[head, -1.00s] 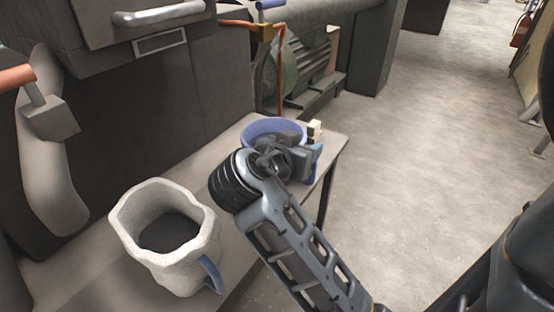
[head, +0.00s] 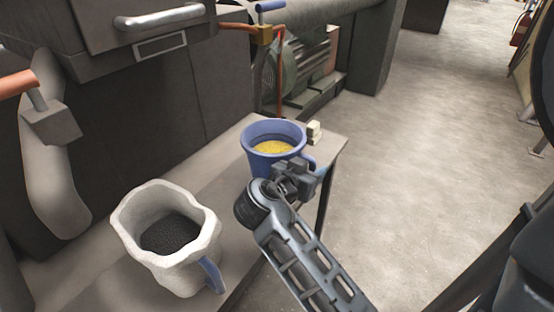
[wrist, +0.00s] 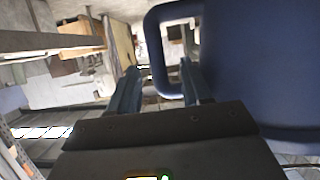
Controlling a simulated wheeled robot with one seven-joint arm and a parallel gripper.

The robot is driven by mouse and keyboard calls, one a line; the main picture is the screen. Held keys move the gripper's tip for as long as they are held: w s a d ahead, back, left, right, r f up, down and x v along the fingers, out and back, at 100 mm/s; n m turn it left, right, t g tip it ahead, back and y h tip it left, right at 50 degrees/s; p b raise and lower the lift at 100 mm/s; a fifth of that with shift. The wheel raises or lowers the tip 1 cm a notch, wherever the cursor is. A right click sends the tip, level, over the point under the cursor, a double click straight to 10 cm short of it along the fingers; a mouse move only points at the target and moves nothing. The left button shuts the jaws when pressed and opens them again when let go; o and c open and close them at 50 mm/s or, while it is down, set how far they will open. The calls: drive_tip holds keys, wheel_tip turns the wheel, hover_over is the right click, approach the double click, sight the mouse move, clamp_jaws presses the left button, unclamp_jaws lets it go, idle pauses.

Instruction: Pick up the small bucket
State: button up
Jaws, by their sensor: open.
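The small bucket, which I take to be the blue one (head: 262,160), stands upright on the bench with yellow grainy stuff inside. Its blue loop handle (head: 309,161) points right. My gripper (head: 312,174) is open at the handle side, just in front of the bucket. In the wrist view the bucket's dark blue wall (wrist: 255,70) fills the right, and its handle (wrist: 154,45) shows between the two fingers of my gripper (wrist: 160,75). I cannot tell whether the fingers touch the handle. Part of the handle is hidden by the gripper in the head view.
A rough white vessel (head: 150,215) with black grainy contents and a blue handle stands nearer on the bench (head: 215,170). A small pale block (head: 314,132) sits right behind the bucket. A dark cabinet (head: 130,110) backs the bench. Open floor (head: 430,130) lies to the right.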

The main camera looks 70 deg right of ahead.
drive_tip(key=shift+x, duration=1.85)
drive_tip(key=shift+c, duration=0.5)
clamp_jaws()
drive_tip(key=shift+r, duration=0.1)
